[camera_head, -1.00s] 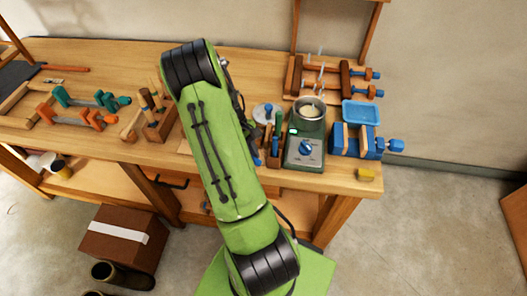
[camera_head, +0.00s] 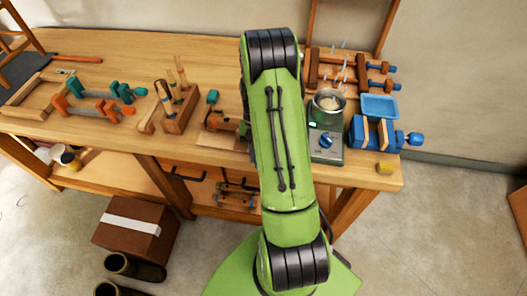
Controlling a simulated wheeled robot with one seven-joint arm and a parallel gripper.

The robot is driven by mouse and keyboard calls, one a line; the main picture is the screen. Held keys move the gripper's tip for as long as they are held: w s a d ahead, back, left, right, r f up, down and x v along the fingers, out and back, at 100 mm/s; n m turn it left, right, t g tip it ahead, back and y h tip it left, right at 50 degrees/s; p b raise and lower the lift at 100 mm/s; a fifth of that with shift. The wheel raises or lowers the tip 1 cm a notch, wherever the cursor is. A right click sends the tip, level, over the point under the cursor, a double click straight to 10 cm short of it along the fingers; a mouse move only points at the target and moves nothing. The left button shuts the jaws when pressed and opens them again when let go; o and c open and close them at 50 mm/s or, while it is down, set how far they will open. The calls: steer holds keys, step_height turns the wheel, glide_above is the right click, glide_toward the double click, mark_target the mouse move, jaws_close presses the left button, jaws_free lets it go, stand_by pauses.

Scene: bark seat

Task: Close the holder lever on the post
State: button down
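My green arm (camera_head: 278,140) rises through the middle of the head view and covers part of the bench. My gripper is hidden behind it. I cannot clearly pick out the post or its holder lever. Just left of the arm, a small brown and reddish fixture (camera_head: 222,122) stands on a pale board, partly hidden by the arm. A small teal piece (camera_head: 212,97) shows behind it. I cannot tell whether either belongs to the holder, or how the lever stands.
A wooden tool block (camera_head: 180,117) with upright handles stands left of the fixture. Orange and teal clamps (camera_head: 95,106) lie farther left. A glue pot on a green heater (camera_head: 326,143), a blue vise (camera_head: 372,133) and a blue tray (camera_head: 380,106) stand right of the arm.

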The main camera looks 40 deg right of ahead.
steer(key=shift+w+a+m+t, duration=0.3)
steer(key=shift+w+m+t, duration=0.1)
steer(key=shift+m, duration=0.6)
steer(key=c, duration=1)
jaws_free()
steer(key=p+v, duration=0.1)
steer(key=v, duration=0.7)
steer(key=p+v, duration=0.1)
steer(key=v, duration=0.6)
steer(key=shift+w+d+r+p, duration=0.1)
steer(key=shift+d+r+p, duration=0.25)
